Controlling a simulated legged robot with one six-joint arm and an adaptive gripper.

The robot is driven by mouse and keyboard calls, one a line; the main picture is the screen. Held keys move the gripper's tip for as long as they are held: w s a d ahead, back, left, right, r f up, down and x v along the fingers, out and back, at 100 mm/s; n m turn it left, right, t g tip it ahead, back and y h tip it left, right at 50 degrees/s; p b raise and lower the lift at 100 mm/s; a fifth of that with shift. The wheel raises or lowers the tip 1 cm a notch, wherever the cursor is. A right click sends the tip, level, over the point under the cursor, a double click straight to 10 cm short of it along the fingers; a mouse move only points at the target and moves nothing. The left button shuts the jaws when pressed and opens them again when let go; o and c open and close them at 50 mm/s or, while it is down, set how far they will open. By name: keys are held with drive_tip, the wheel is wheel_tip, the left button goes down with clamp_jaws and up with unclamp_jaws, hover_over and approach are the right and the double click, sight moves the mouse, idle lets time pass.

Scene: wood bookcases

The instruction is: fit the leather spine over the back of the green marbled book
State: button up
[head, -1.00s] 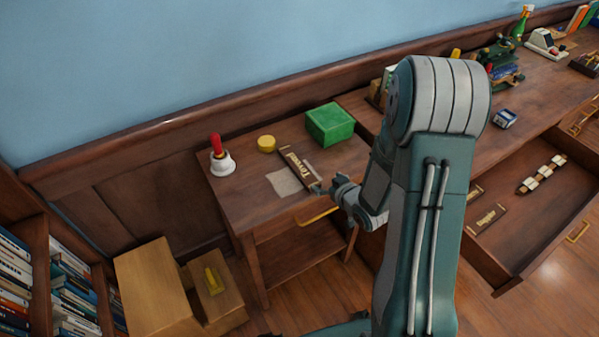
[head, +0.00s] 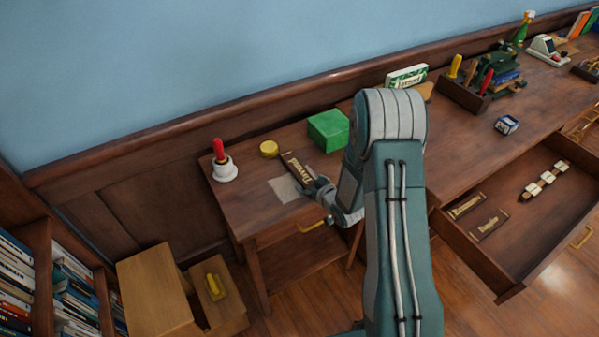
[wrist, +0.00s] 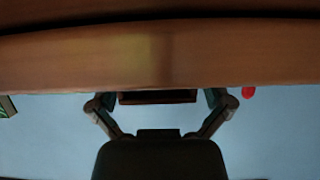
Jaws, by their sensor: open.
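A dark leather spine with gold lettering (head: 297,168) lies on the small side table, its near end by my gripper (head: 318,190). In the wrist view, my gripper (wrist: 160,98) has its fingers spread on either side of a dark brown end, likely that spine (wrist: 158,97); I cannot tell whether they touch it. Two more lettered strips, one longer (head: 466,206) and one shorter (head: 489,225), lie in the open drawer. A green and white patterned book (head: 407,76) stands at the back of the long desk, partly behind my arm.
On the side table (head: 240,205) are a green box (head: 328,130), a yellow round tin (head: 269,148), a red-handled bell (head: 222,165) and a beige sheet (head: 286,189). The drawer (head: 530,245) juts out at right. A wooden box (head: 152,290) stands on the floor at left.

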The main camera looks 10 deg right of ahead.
drive_tip(key=shift+w+f, duration=0.15)
drive_tip(key=shift+w, duration=0.1)
drive_tip(key=shift+a, duration=0.1)
drive_tip(key=c, duration=1.1)
drive_tip(key=shift+c, duration=0.2)
